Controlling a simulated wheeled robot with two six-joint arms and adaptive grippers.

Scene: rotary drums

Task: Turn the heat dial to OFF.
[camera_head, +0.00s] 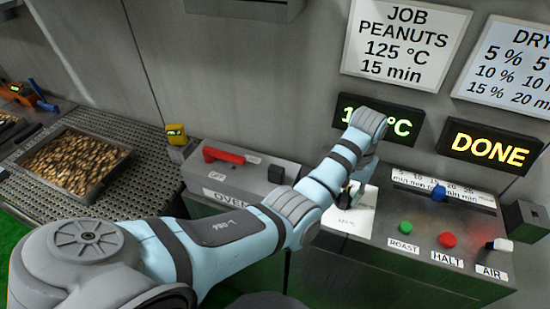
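The heat dial is not clearly visible. A white plate with dark marks (350,218) lies on the control panel (385,262), and my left gripper (347,198) is over its upper part, pointing down. The wrist and gripper cover whatever is there. The gripper's fingers are small and dark, and I cannot tell whether they touch or hold anything. My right gripper is not in view.
A green ROAST button (405,228), a red HALT button (447,240) and an AIR switch (499,245) are to the right. A blue slider (439,193) is behind them. A display reads DONE (490,147); the temperature display (403,125) is partly covered. A peanut tray (118,178) is left.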

